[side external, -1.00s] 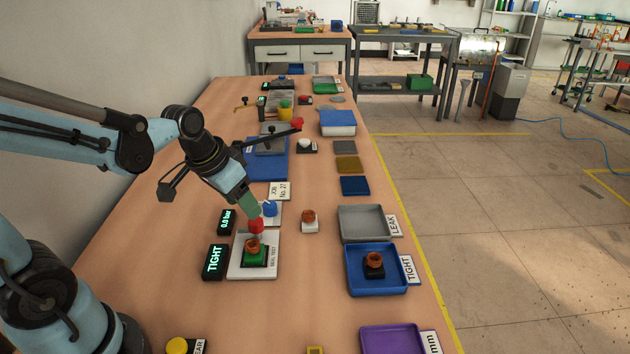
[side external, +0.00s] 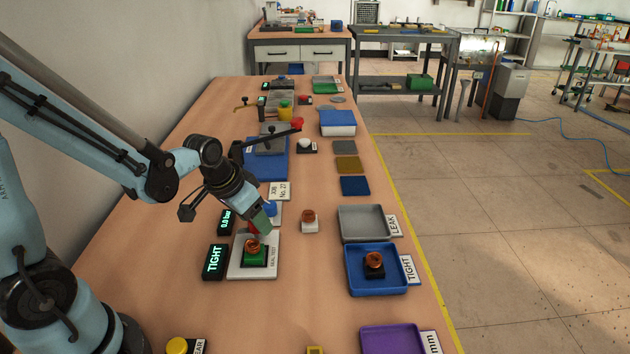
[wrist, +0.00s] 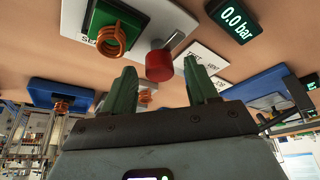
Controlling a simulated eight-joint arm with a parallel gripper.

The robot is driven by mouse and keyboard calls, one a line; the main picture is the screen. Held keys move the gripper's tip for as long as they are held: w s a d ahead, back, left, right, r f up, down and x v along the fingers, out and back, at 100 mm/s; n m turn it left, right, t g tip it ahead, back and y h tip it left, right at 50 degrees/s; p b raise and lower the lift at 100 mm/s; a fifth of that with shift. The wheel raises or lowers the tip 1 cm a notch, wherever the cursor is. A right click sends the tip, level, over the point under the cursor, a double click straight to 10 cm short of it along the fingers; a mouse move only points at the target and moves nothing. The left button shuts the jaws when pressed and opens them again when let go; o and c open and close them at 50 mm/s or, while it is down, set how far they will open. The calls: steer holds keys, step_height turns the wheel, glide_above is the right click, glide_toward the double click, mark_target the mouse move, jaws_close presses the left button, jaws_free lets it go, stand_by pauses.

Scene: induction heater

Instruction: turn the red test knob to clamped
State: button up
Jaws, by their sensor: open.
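The red test knob (wrist: 159,66) stands on the white seal-test plate (side external: 240,270). A silver lever or pointer shows beside it in the wrist view. In the side view the red knob (side external: 252,229) is partly hidden by my gripper. My gripper (wrist: 161,88) is open and empty, its two green fingers spread wide. In the wrist view the knob shows beyond and between the fingertips, not gripped. In the side view my gripper (side external: 261,216) is low, close to the knob. Whether a finger touches the knob I cannot tell.
A copper coil on a green block (side external: 254,256) sits on the same plate, close to the knob. Displays read TIGHT (side external: 215,262) and 0.0 bar (side external: 226,222). Blue (side external: 378,289) and grey trays (side external: 366,223) lie to the right.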

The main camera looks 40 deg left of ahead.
steer(key=shift+c, duration=0.3)
steer(key=c, duration=1)
steer(key=shift+n, duration=0.3)
steer(key=n+y, duration=0.2)
steer(key=n, duration=0.2)
steer(key=shift+d, duration=0.15)
steer(key=n, duration=0.2)
steer(key=n+g+y, duration=0.1)
steer(key=n, duration=0.1)
steer(key=shift+w+d+n, duration=0.1)
steer(key=shift+w+n, duration=0.05)
steer(key=shift+n, duration=0.25)
steer(key=n+g+y, duration=0.1)
steer(key=n+g, duration=0.1)
steer(key=n, duration=0.2)
steer(key=shift+w+n, duration=0.1)
steer(key=shift+n, duration=0.2)
steer(key=shift+w+n+g+y, duration=0.15)
steer(key=shift+n+g, duration=0.25)
steer(key=shift+n, duration=0.55)
steer(key=shift+s+n+g+y, duration=0.15)
steer(key=shift+n+g, duration=0.25)
steer(key=shift+n, duration=0.55)
steer(key=shift+w, duration=0.1)
